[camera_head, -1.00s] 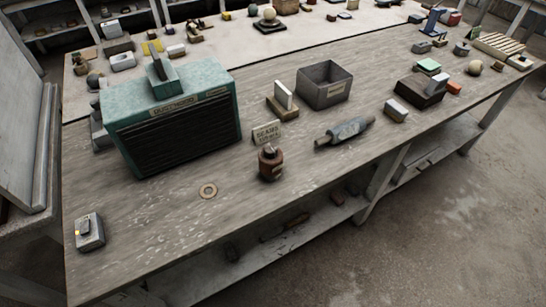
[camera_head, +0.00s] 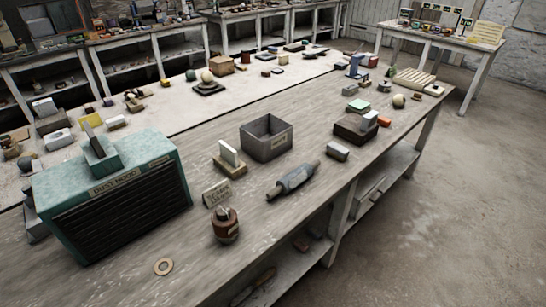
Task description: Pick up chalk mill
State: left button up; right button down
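No label that I can read names a chalk mill. A small brown, rounded, jar-like object with a dark top (camera_head: 226,225) stands upright on the near workbench and may be the chalk mill, but I cannot tell for sure. A small lettered sign (camera_head: 216,193) stands just behind it; its words are too blurred to read. A grey-blue roller-shaped object with a handle (camera_head: 293,180) lies to its right. Neither of my grippers shows in the head view.
A teal box lettered as a dust hood (camera_head: 118,207) stands at the left of the workbench (camera_head: 330,215). A grey open bin (camera_head: 267,142) and a dark box (camera_head: 355,130) stand farther back. Bare floor (camera_head: 440,220) lies to the right.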

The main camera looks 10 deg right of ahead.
aim_at(226, 232)
jog(key=i+l+u, duration=0.1)
jog(key=l+u, duration=0.35)
jog(key=l, duration=0.25)
jog(key=l+u, duration=0.5)
jog(key=l, duration=0.2)
jog(key=k, duration=0.05)
